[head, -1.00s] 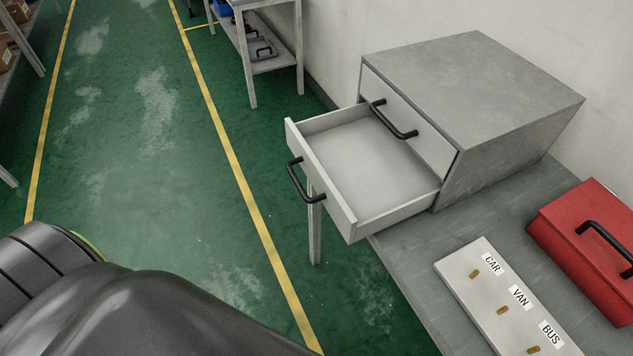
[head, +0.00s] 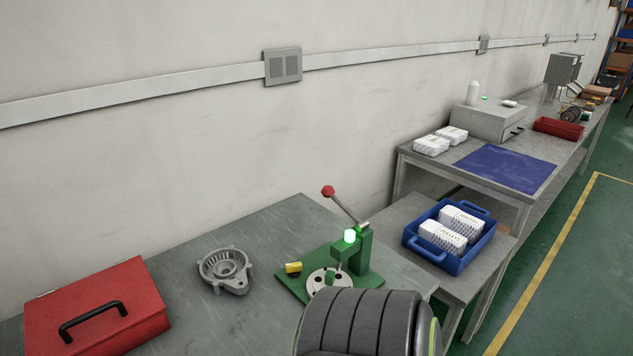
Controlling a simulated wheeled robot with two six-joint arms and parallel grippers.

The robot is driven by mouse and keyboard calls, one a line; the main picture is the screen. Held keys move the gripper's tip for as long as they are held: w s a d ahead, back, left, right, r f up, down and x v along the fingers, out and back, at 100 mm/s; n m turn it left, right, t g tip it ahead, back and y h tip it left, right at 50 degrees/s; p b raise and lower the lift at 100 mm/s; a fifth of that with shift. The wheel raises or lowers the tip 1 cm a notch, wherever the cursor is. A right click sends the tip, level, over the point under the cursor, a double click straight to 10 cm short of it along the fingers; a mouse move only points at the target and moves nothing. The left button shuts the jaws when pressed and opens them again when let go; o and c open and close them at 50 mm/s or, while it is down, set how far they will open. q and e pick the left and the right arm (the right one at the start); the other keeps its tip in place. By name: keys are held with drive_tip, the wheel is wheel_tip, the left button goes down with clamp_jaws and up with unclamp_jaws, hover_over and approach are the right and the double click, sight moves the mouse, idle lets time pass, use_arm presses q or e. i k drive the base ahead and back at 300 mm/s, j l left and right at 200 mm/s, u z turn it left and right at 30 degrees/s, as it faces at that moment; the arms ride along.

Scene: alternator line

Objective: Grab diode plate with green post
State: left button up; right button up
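No diode plate with a green post can be clearly made out in the head view. A green press (head: 362,252) with a red-knobbed lever stands on the grey workbench (head: 190,285). A pale round disc with dark holes (head: 318,282) lies on the press's green base, partly hidden by my dark arm link; I cannot tell whether it is a diode plate. A small yellow piece (head: 293,268) lies on the base's left side. A grey metal housing (head: 227,270) lies left of the press. Neither of my grippers is in view.
A closed red box (head: 95,305) with a black handle sits at the left. A blue tray (head: 458,262) with white boxes stands on a lower table at the right. Behind it, another bench holds a blue mat (head: 505,169) and a red bin (head: 558,128).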

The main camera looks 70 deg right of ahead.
sight(323, 279)
drive_tip(key=z, duration=2.4)
drive_tip(key=l+u, duration=0.1)
drive_tip(key=l, duration=0.15)
